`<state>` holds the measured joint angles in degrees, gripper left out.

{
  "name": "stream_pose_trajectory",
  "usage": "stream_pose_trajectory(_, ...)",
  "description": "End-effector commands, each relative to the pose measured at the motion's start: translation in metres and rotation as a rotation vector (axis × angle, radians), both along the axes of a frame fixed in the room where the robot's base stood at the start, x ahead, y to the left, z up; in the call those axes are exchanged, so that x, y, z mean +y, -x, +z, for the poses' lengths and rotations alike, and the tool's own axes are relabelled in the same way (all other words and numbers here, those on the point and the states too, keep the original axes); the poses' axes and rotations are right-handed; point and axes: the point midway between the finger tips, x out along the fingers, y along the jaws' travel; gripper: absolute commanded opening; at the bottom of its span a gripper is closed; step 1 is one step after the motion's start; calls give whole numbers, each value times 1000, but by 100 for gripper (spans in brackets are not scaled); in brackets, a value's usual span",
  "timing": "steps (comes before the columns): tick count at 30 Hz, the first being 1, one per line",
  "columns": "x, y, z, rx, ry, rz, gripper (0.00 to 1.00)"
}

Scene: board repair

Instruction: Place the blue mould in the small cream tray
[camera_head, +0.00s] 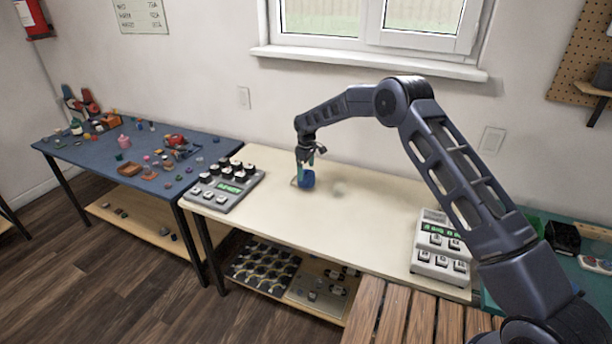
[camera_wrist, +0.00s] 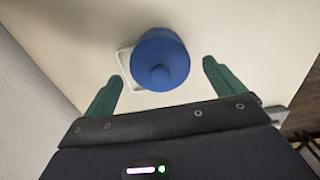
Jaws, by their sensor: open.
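The blue mould (camera_head: 308,180) is a round blue piece with a knob on the cream table. In the wrist view the blue mould (camera_wrist: 160,50) lies between and just ahead of the green fingertips, with a gap on each side. My gripper (camera_head: 306,165) is open over it, and its two fingers also show in the wrist view (camera_wrist: 161,73). The small cream tray (camera_wrist: 124,62) shows as a pale rim on the mould's left, partly hidden by it. In the head view the tray (camera_head: 295,183) is barely visible. I cannot tell whether the mould rests in the tray or overlaps it.
A grey button panel (camera_head: 226,187) stands at the table's left end and a white button unit (camera_head: 441,243) at its right end. The cream table (camera_head: 372,225) is mostly clear between them. A blue table (camera_head: 85,165) with many small objects stands further left.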

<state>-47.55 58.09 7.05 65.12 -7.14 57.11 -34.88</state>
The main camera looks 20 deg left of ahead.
Motion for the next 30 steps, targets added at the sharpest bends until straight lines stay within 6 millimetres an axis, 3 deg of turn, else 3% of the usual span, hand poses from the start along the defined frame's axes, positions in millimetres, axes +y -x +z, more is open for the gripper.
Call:
stream_pose_trajectory(6,0,-1,44,-1,-1,-1,94)
stream_pose_trajectory(12,0,0,72,0,0,-1,94)
stream_pose_trajectory(18,0,0,85,0,0,-1,94)
stream_pose_trajectory(26,-1,-1,87,0,0,-2,94)
stream_pose_trajectory(30,-16,-8,105,-8,-5,-28,94)
